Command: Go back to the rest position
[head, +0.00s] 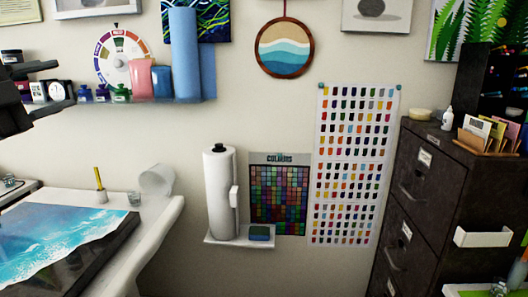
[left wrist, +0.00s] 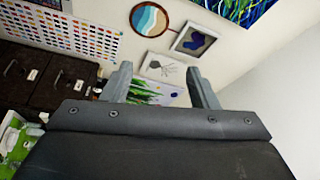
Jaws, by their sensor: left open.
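My left gripper (head: 60,87) shows at the left edge of the head view, dark, raised in front of the wall shelf and well above the table. In the left wrist view its two grey fingers (left wrist: 160,70) stand wide apart with nothing between them. They point toward the wall with framed pictures. My right gripper is in neither view.
A white table (head: 155,222) holds a blue-and-white wave panel (head: 62,236), a small clear cup (head: 134,199) and a tipped white container (head: 157,180). A small shelf holds a paper roll (head: 220,190). A dark drawer cabinet (head: 418,190) stands right. The space between is clear.

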